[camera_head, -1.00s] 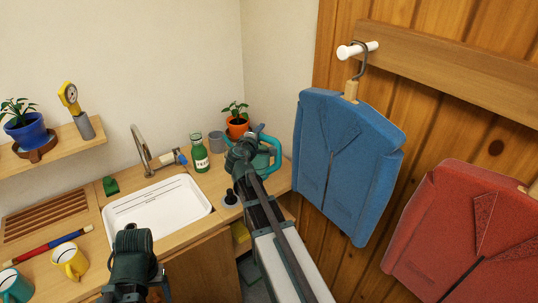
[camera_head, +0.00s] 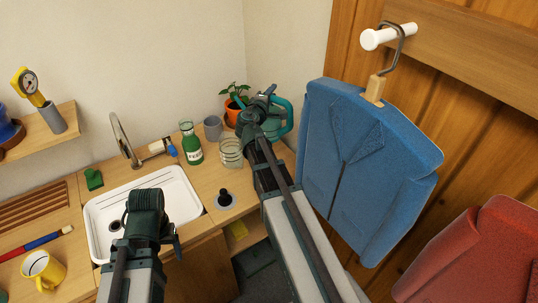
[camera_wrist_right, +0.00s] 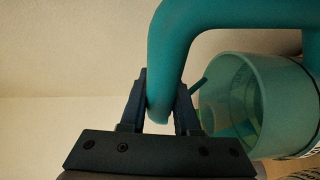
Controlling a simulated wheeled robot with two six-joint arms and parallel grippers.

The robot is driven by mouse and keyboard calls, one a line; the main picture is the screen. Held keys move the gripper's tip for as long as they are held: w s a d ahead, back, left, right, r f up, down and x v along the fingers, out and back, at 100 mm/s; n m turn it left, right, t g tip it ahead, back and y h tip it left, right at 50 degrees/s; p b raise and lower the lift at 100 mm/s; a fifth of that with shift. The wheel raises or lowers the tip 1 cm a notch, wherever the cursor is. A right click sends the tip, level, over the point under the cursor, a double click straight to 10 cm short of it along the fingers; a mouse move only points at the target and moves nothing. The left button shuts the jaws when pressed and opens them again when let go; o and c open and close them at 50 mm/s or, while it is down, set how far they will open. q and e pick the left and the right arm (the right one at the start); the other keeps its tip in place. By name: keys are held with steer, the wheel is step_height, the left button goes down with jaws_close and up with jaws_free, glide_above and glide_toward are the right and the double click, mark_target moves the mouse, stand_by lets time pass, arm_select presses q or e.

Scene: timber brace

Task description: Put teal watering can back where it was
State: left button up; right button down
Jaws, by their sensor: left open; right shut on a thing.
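The teal watering can (camera_head: 288,117) is at the back right of the counter, next to the plant in the orange pot. My right gripper (camera_head: 262,97) is shut on its handle and hides much of its body in the head view. In the right wrist view the thick teal handle (camera_wrist_right: 180,45) passes between the two fingers (camera_wrist_right: 160,112), with the hollow body (camera_wrist_right: 285,105) at the right. I cannot tell whether its base touches the counter. My left gripper (camera_head: 148,203) is open over the front of the sink, its fingers mostly hidden.
A clear glass jar (camera_head: 231,152), green bottle (camera_head: 191,147) and grey cup (camera_head: 212,128) stand left of the can, near the orange pot (camera_head: 233,115). A black stopper (camera_head: 224,197) is on the counter in front. The blue jacket (camera_head: 365,165) hangs close right of my right arm.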

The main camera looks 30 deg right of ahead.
step_height(320, 180, down, 10)
steer(key=b, duration=1)
steer(key=shift+f, duration=0.1)
arm_select(q)
step_height(320, 180, down, 11)
steer(key=shift+r, duration=0.1)
arm_select(e)
steer(key=c, duration=1.1)
jaws_free()
steer(key=o, duration=0.5)
steer(key=shift+c, duration=0.2)
